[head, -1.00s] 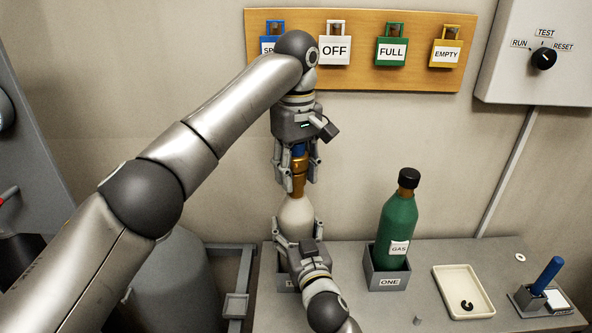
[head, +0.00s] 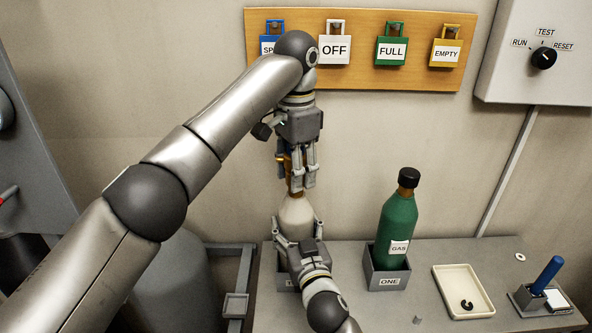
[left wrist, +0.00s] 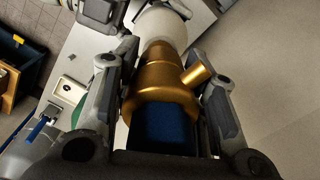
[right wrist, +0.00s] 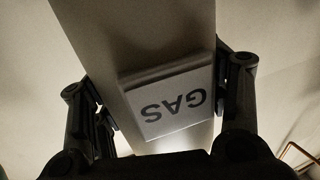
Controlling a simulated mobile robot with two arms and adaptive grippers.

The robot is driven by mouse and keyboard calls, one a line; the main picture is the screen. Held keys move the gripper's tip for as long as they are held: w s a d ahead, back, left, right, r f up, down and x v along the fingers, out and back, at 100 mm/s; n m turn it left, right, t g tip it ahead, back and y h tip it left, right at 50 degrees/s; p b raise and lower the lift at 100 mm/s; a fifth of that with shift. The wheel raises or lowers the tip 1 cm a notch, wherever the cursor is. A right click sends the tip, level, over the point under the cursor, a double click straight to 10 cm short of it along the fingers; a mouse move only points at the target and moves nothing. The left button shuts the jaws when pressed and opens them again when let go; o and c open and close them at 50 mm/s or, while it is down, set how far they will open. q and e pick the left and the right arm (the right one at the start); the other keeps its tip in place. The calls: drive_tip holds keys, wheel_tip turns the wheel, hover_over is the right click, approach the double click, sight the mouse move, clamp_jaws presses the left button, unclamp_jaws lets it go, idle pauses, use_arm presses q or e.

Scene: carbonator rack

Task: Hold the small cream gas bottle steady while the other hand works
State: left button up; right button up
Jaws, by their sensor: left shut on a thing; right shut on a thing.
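The small cream gas bottle (head: 297,212) stands upright in a grey holder at the table's left. My right gripper (head: 301,236) is shut around its body. In the right wrist view the bottle (right wrist: 160,50) fills the middle, its GAS label (right wrist: 172,103) between the fingers. A brass valve (left wrist: 160,85) with a side spout and a blue top (left wrist: 160,130) sits on the bottle's neck. My left gripper (head: 298,178) points down from above and is shut on the valve. Its fingers hide most of the valve in the head view.
A green gas bottle (head: 398,222) stands in holder ONE (head: 385,268) to the right. A cream tray (head: 447,280) with a black ring and a blue-handled tool (head: 546,275) are farther right. A padlock board (head: 360,78) and a switch box (head: 540,80) are on the wall.

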use_arm(q)
drive_tip(key=m, duration=0.9)
drive_tip(key=shift+m, duration=0.3)
drive_tip(key=m, duration=0.4)
drive_tip(key=shift+m, duration=0.4)
drive_tip(key=m, duration=0.3)
drive_tip(key=shift+a, duration=0.1)
drive_tip(key=o, duration=1.2)
drive_tip(key=shift+r, duration=3.7)
